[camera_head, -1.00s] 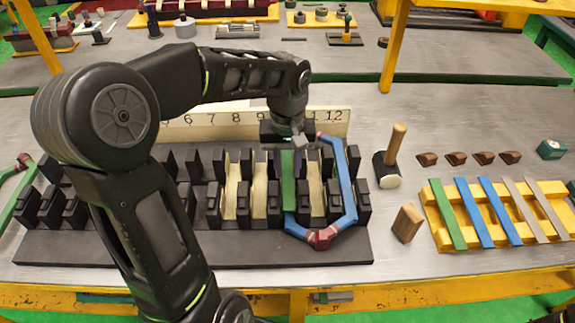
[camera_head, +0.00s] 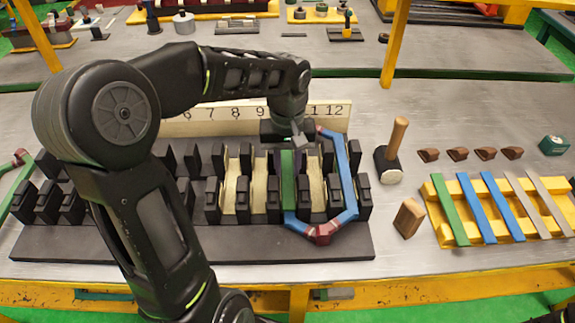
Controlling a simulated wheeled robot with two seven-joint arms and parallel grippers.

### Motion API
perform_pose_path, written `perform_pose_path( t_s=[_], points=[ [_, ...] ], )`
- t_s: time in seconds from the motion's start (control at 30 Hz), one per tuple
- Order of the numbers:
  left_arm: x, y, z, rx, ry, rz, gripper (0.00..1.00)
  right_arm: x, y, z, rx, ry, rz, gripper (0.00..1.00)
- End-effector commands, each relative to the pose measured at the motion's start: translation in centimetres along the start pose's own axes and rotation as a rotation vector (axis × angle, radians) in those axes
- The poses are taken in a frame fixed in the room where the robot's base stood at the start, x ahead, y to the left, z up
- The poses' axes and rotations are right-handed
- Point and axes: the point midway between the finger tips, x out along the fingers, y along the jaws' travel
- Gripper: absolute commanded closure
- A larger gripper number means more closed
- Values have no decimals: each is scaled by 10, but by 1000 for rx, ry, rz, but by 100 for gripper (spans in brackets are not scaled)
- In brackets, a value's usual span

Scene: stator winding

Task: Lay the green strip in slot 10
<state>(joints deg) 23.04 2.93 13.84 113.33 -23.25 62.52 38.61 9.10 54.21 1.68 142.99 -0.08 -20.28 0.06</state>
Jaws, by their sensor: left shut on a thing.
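My left gripper (camera_head: 289,145) points down over the black stator block (camera_head: 190,247), just below the number board. It is shut on a green strip (camera_head: 288,183), which lies lengthwise along a slot near the board's 10, between black teeth. The arm hides the 10 on the board. I cannot tell whether the strip rests on the slot floor. A blue coil (camera_head: 349,185) with red-brown wraps loops around the right-hand teeth, beside the strip. Cream liners (camera_head: 243,187) show in several slots. My right gripper is not in view.
A yellow rack (camera_head: 437,217) at right holds green, blue and grey strips. The number board (camera_head: 210,117) rises behind the stator. My left arm covers the stator's left part.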

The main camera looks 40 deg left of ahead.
Motion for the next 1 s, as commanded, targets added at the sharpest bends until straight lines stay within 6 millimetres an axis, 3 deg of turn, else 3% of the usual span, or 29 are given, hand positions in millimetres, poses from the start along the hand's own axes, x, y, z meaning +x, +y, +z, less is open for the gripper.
perform_pose_path(
  t_s=[1.0],
  points=[
    [9,0,0,0,0,0,100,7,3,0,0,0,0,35]
  ],
)
